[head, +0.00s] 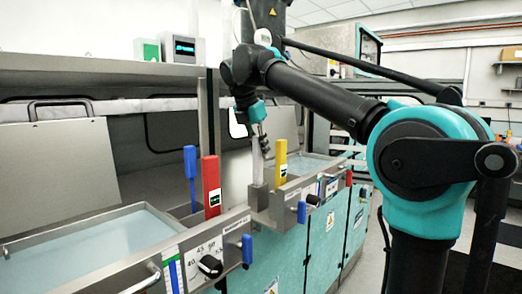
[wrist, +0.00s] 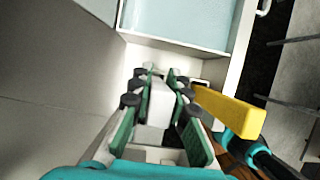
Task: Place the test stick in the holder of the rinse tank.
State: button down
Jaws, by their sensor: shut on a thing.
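My gripper (head: 264,146) is shut on a pale, grey-white stick (head: 257,168), which I take to be the test stick. The stick hangs roughly upright below the fingers. Its pale top also shows between the green-sided fingers (wrist: 157,83) in the wrist view (wrist: 158,104). Its lower end is at a small metal holder (head: 259,199) at the near corner of the farther tank (head: 304,167); I cannot tell how deep it sits. A yellow-handled piece (head: 281,161) stands just right of the stick and lies close beside the fingers in the wrist view (wrist: 228,110).
A nearer tank (head: 95,245) of pale liquid is at the lower left. A red handle (head: 211,186) and a blue handle (head: 191,172) stand upright between the tanks. Blue levers and dials line the teal cabinet fronts. A metal back panel rises behind.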

jog(key=shift+f, duration=0.1)
jog(key=c, duration=1.5)
grip_release()
jog(key=shift+o, duration=0.2)
jog(key=v, duration=1.2)
